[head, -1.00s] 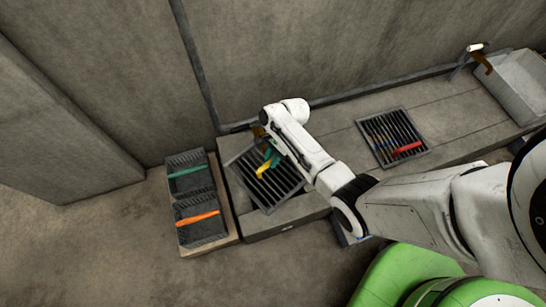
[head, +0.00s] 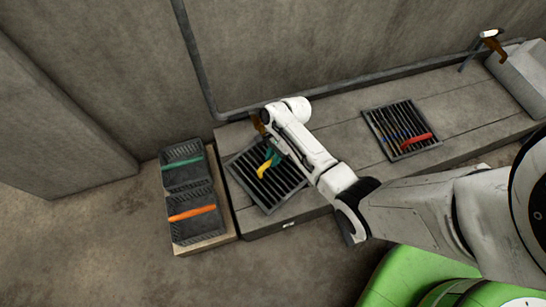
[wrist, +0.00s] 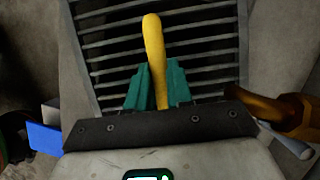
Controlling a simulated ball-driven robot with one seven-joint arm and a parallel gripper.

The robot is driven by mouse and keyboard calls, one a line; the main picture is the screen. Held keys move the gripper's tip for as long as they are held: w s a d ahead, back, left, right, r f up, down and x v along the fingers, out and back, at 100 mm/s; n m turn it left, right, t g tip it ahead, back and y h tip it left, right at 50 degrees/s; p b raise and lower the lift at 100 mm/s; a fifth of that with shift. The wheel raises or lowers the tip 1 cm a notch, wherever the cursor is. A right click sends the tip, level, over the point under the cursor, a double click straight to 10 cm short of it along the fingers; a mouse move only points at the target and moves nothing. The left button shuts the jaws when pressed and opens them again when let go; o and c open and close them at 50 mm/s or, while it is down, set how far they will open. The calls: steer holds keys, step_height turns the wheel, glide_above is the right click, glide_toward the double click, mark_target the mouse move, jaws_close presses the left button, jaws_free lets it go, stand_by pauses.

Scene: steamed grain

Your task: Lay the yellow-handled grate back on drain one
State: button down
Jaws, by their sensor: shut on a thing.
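The yellow handle (head: 263,170) belongs to a dark slatted grate (head: 284,190) at the left end of the raised concrete ledge. The grate lies turned at an angle to the ledge's edges. My gripper (head: 271,158) has green fingers closed around the handle. In the wrist view the yellow handle (wrist: 154,45) stands between the fingers of my gripper (wrist: 158,88), with the grate's bars (wrist: 205,60) behind it. I cannot tell whether the grate touches the ledge or hangs just above it. Any drain opening beneath it is hidden.
A red-handled grate (head: 390,118) lies farther right on the ledge (head: 340,145). Green-handled (head: 180,176) and orange-handled (head: 192,229) dark baskets stand on a low slab at the left. A pipe (head: 340,88) runs along the wall. A pale basin (head: 520,80) is at far right.

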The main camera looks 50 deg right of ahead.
mark_target(277, 169)
steer(key=shift+w+f, duration=0.1)
steer(key=shift+f, duration=0.25)
stand_by(0.6)
steer(key=c, duration=0.9)
jaws_free()
steer(key=shift+c, duration=0.2)
steer(key=shift+f, duration=0.1)
steer(key=p+v, duration=0.4)
steer(key=v, duration=0.7)
steer(key=shift+p, duration=0.4)
steer(key=shift+a+f, duration=0.1)
steer(key=shift+a, duration=0.05)
steer(key=s+a+r+n+h, duration=0.25)
steer(key=s+a+n, duration=0.35)
steer(key=a+n, duration=0.3)
steer(key=s+a+r+n+h, duration=0.2)
steer(key=s+r+n, duration=0.7)
steer(key=s+n, duration=0.15)
step_height(277, 169, up, 26)
steer(key=p, duration=2.5)
steer(key=shift+s, duration=0.2)
